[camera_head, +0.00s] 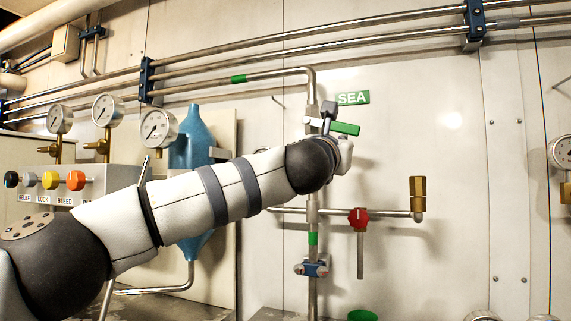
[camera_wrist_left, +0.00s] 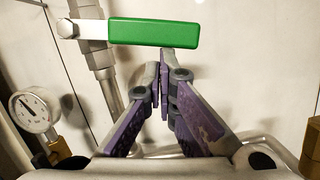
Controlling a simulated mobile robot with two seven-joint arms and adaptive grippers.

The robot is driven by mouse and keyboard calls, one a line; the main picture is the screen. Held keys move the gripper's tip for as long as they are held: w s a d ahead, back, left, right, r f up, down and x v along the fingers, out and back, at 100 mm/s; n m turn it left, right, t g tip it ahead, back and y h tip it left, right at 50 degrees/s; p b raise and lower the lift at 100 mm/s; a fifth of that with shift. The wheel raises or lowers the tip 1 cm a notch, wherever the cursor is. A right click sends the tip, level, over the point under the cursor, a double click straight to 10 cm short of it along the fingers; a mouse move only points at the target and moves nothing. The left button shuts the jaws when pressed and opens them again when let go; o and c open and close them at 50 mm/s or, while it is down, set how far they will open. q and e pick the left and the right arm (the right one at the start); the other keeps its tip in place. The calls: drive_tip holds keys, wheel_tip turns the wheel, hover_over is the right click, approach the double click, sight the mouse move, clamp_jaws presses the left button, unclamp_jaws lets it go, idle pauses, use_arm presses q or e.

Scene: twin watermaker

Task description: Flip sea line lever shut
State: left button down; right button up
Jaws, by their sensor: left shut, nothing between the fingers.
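The sea line lever has a green handle (camera_head: 345,128) that sticks out to the right of the vertical pipe, roughly crosswise to it. It sits just below the green SEA label (camera_head: 353,98). In the left wrist view the green handle (camera_wrist_left: 153,33) lies level across the top, joined on its left to a metal valve stem. My left gripper (camera_wrist_left: 164,65) is shut and empty, its fingertips close under the handle's right half. Whether they touch it I cannot tell. In the head view my left arm hides much of the valve area. My right gripper is not in view.
A red-handled valve (camera_head: 358,218) and a brass fitting (camera_head: 418,195) are on the lower branch pipe. A blue cylinder (camera_head: 197,140), gauges (camera_head: 158,128) and coloured knobs (camera_head: 76,180) are to the left. The wall right of the lever is mostly clear.

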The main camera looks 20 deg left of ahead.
use_arm(q)
drive_tip(key=shift+d+r+n+y, duration=0.2)
drive_tip(key=shift+d+r+n, duration=0.1)
drive_tip(key=shift+r+n, duration=0.15)
drive_tip(key=shift+d+r+n+y, duration=0.25)
drive_tip(key=shift+r+n, duration=0.1)
drive_tip(key=shift+r, duration=0.2)
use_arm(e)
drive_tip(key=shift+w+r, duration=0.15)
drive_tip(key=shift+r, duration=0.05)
use_arm(q)
wheel_tip(320, 180, down, 5)
drive_tip(key=b, duration=0.3)
drive_tip(key=r+b+v, duration=0.1)
drive_tip(key=b+v, duration=0.1)
drive_tip(key=v, duration=0.8)
drive_tip(key=shift+b, duration=0.3)
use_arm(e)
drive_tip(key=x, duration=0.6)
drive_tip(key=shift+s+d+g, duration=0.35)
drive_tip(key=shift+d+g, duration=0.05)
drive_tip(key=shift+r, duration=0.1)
